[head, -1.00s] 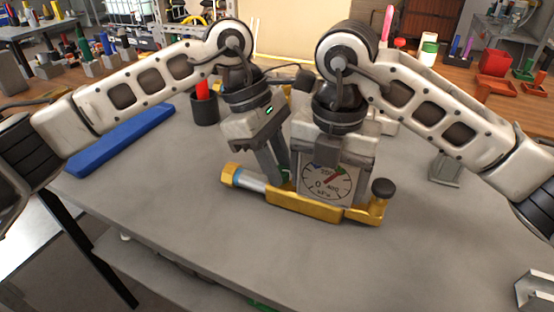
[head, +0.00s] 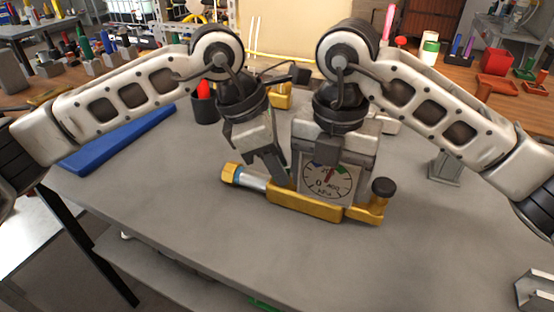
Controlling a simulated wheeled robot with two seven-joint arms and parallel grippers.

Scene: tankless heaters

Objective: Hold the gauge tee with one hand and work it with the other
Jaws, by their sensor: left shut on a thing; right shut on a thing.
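The gauge tee (head: 305,205) lies on the grey table, with a yellow body, a yellow hex end at the left and a black knob (head: 383,187) at the right. Its square dial (head: 326,184) faces me, with the red needle pointing nearly straight up. My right gripper (head: 333,160) is shut on the gauge tee from above, at the dial housing. My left gripper (head: 282,178) tilts down just left of the dial, its fingertips at the back of the yellow body. It is shut on a part of the tee there, which the fingers hide.
A blue bar (head: 118,140) lies at the table's left. A dark cup (head: 205,108) with a red item stands behind my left gripper. A grey stand (head: 445,168) is at the right. The front of the table (head: 240,250) is clear.

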